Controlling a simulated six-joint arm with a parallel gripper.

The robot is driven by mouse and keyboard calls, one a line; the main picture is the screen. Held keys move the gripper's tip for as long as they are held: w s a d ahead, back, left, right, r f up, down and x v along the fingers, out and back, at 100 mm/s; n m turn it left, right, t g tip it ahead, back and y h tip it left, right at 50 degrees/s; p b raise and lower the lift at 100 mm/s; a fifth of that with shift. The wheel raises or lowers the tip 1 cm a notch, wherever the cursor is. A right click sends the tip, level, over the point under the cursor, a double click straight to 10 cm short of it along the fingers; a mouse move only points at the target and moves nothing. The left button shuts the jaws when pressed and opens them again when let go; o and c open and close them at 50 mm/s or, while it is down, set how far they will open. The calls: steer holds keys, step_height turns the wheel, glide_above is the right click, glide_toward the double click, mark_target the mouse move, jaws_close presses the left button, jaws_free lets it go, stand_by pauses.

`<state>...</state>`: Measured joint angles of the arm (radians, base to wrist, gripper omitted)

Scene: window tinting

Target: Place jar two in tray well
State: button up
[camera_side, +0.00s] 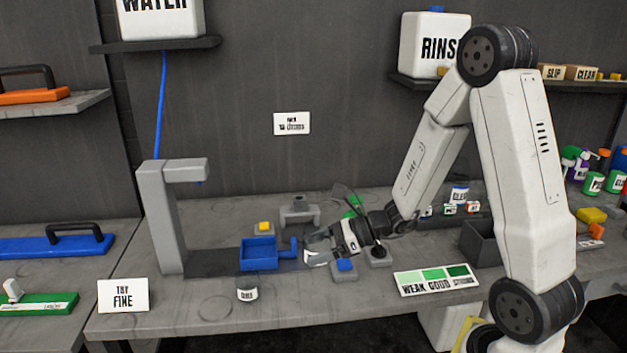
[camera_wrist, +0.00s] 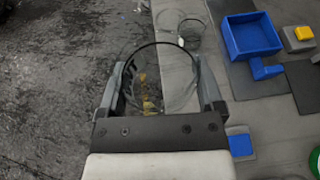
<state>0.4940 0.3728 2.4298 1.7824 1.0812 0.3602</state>
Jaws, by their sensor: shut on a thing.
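My gripper (camera_wrist: 160,85) is shut on a clear glass jar (camera_wrist: 160,62), seen from above as a dark round rim between the two fingers in the wrist view. In the side view my gripper (camera_side: 318,246) is tilted low over the bench, just right of the blue tray. The held jar (camera_side: 315,259) shows there only partly, with a pale label I cannot read. The blue tray (camera_side: 246,257) sits on the bench with a small blue side piece; it also shows at upper right in the wrist view (camera_wrist: 228,38). Another labelled clear jar (camera_side: 247,289) stands on the bench in front of the tray.
A grey post with an overhanging arm (camera_side: 172,215) stands left of the tray. A yellow button block (camera_side: 265,228) is behind it, and a blue button block (camera_side: 345,266) is near my gripper. The weak-good-strong card (camera_side: 432,280) stands at right. The front bench strip is mostly clear.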

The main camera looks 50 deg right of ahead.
steer(key=s+f+n+g+y, duration=0.1)
steer(key=s+f+n, duration=0.1)
steer(key=s, duration=0.3)
steer(key=shift+s+a+g+y, duration=0.15)
steer(key=shift+s+g+y, duration=0.2)
steer(key=shift+g+y, duration=0.05)
steer(key=shift+w, duration=0.1)
glide_above(291, 293)
steer(key=s, duration=0.2)
step_height(291, 293, down, 8)
steer(key=shift+a+r, duration=0.1)
steer(key=shift+w+f, duration=0.45)
steer(key=shift+w+f, duration=0.5)
steer(key=shift+f, duration=1.45)
